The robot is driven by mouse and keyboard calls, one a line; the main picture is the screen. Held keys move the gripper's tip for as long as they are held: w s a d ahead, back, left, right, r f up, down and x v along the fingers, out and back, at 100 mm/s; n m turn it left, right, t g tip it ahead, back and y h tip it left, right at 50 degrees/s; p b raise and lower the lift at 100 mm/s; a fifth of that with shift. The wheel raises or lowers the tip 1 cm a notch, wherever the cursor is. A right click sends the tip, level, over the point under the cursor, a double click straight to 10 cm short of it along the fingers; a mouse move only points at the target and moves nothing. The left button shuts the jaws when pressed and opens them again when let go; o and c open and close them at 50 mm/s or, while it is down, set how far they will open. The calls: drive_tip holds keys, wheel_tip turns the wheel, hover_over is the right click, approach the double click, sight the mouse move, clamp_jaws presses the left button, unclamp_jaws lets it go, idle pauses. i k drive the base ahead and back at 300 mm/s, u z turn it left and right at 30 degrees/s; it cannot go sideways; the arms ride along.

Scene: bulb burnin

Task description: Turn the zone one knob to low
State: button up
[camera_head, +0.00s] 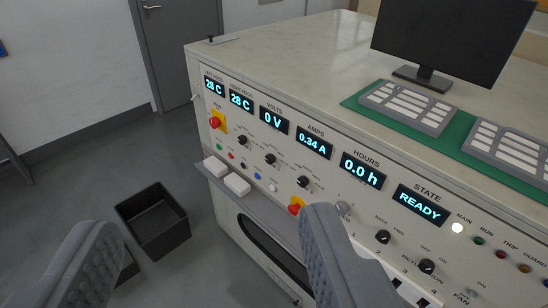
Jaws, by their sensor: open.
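The control panel (335,188) fills the front of a cream bench. Three black knobs stand in a row under the displays: a left one (242,140), a middle one (270,159) and a right one (303,181). Two more black knobs, one (383,237) and another (427,266), sit lower right. The knob labels are too small to read, so I cannot tell which is zone one or its setting. My gripper (210,222) is open and empty, its grey fingers wide apart in front of the panel. The right finger hides part of the lower panel.
Red mushroom buttons, one at upper left (215,122) and one lower (295,209), stick out. A narrow shelf (252,205) with white blocks juts out below. A black bin (153,222) stands on the floor. A monitor (452,38) and trays (407,108) stand on top.

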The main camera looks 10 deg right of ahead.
sight(242, 139)
drive_tip(key=u, duration=0.05)
drive_tip(key=k, duration=0.55)
drive_tip(key=z, duration=0.2)
drive_tip(key=i, duration=1.5)
drive_tip(key=u, duration=0.75)
